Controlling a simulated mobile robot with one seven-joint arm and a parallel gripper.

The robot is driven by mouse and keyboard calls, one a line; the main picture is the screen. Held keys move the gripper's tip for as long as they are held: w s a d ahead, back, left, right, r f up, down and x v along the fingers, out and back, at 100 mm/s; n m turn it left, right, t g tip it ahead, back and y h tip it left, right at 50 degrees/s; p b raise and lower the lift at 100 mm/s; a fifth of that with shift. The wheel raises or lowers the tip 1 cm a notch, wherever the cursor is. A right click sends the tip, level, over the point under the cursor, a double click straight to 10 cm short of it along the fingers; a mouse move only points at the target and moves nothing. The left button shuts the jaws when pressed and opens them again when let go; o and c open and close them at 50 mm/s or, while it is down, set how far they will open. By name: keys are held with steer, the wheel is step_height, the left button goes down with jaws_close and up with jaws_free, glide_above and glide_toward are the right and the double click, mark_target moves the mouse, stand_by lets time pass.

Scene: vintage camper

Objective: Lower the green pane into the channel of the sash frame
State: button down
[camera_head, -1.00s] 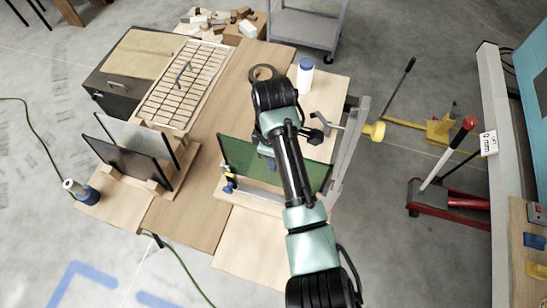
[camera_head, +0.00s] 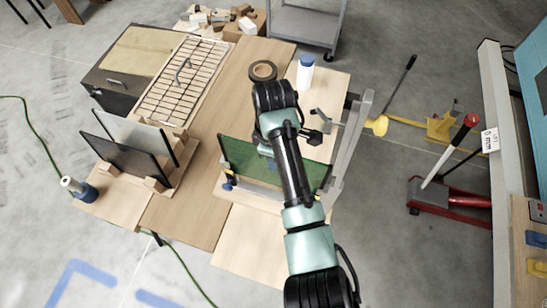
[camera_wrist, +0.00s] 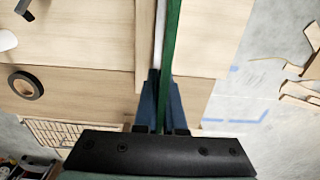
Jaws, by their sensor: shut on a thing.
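The green pane (camera_head: 238,156) stands upright on edge over the light wooden sash frame (camera_head: 262,203) at the near middle of the bench. My gripper (camera_wrist: 162,102) is shut on the pane in the wrist view, its blue fingers on either side of it. The pane's thin green edge (camera_wrist: 170,50) runs up from between the fingers, next to a pale strip. In the head view my arm covers the grip and the middle of the pane. The pane's lower edge is close to the frame, but I cannot tell if it is inside the channel.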

steer(key=shift+f+b, duration=2.65)
steer(key=shift+f, duration=1.75)
stand_by(1.2)
steer(key=shift+r, duration=0.1)
stand_by(0.4)
steer(key=c, duration=0.9)
jaws_free()
steer(key=shift+r+p, duration=0.65)
steer(key=shift+r, duration=5.8)
